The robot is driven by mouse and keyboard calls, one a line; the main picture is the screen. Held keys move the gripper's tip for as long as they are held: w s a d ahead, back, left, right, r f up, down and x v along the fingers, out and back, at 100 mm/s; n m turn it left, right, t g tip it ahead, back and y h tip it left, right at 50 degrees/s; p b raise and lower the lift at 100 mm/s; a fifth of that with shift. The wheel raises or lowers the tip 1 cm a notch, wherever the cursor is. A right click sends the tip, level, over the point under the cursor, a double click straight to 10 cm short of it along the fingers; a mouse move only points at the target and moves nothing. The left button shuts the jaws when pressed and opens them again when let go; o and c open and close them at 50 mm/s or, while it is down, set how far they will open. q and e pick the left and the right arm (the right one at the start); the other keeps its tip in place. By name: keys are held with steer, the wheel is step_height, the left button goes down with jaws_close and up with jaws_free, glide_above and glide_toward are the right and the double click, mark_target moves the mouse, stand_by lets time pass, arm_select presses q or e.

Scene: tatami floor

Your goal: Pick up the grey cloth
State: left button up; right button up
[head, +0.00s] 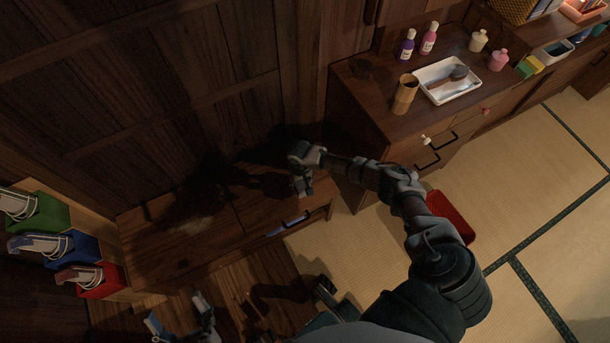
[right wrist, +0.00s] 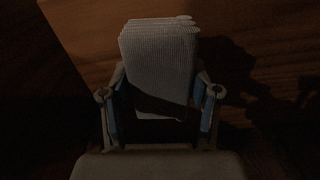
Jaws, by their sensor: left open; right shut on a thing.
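The grey cloth (right wrist: 158,55) is a folded, ribbed stack between the two blue-padded fingers of my right gripper (right wrist: 160,112) in the right wrist view. My right gripper is shut on it; a dark strip crosses its lower part. In the head view my right gripper (head: 302,184) is over the right part of a low wooden bench (head: 190,225), and the cloth is too small and dark there to make out clearly. My left gripper (head: 180,318) is open at the lower left, low in front of the bench, with nothing seen between its fingers.
Green (head: 40,213), blue (head: 75,250) and red (head: 100,283) holders stand at the left. A wooden chest (head: 375,115) at the right carries a white tray (head: 424,76), a wooden cup (head: 405,95) and bottles. A red box (head: 450,217) lies on the tatami. Open tatami extends right.

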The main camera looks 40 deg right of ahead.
steer(key=s+a, duration=0.1)
steer(key=s+a+p, duration=0.1)
steer(key=s, duration=0.1)
steer(key=s+a+r+p, duration=0.1)
steer(key=shift+s+a, duration=0.1)
steer(key=shift+s, duration=0.25)
arm_select(q)
step_height(320, 180, down, 11)
steer(key=w+m+g+y+p, duration=0.1)
steer(key=w+g+p, duration=0.1)
steer(key=g, duration=0.8)
steer(key=shift+w+a+f+y, duration=0.2)
steer(key=shift+a+y, duration=0.1)
arm_select(e)
steer(key=shift+s+a, duration=0.5)
steer(key=shift+s, duration=0.3)
steer(key=shift+s+a, duration=0.5)
steer(key=shift+s, duration=0.25)
steer(key=shift+s+a, duration=0.5)
steer(key=shift+s, duration=0.3)
